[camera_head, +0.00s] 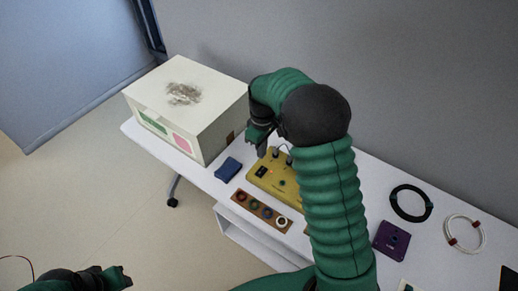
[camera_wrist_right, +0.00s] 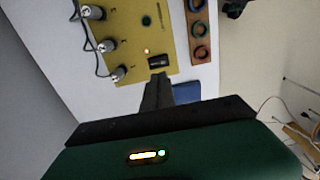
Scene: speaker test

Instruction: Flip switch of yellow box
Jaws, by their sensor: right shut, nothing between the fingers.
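The yellow box (camera_head: 270,180) lies on the white table, partly hidden behind my right arm in the head view. It also fills the top of the right wrist view (camera_wrist_right: 130,25), with a black switch (camera_wrist_right: 158,61), a lit red light (camera_wrist_right: 147,51), a dark round knob and several plugs with cables. The switch also shows in the head view (camera_head: 261,172). My right gripper (camera_head: 262,151) is shut and empty, its fingertips (camera_wrist_right: 158,76) right by the switch's edge; I cannot tell whether they touch. My left gripper (camera_head: 122,276) is low at the left, away from the table, its jaw opening unclear.
A white box-shaped device (camera_head: 215,100) stands left of the yellow box. A blue block (camera_head: 228,169) and a brown strip with colored rings (camera_head: 260,211) lie close by. A purple box (camera_head: 391,241), a black cable coil (camera_head: 411,202) and a white coil (camera_head: 465,233) lie right.

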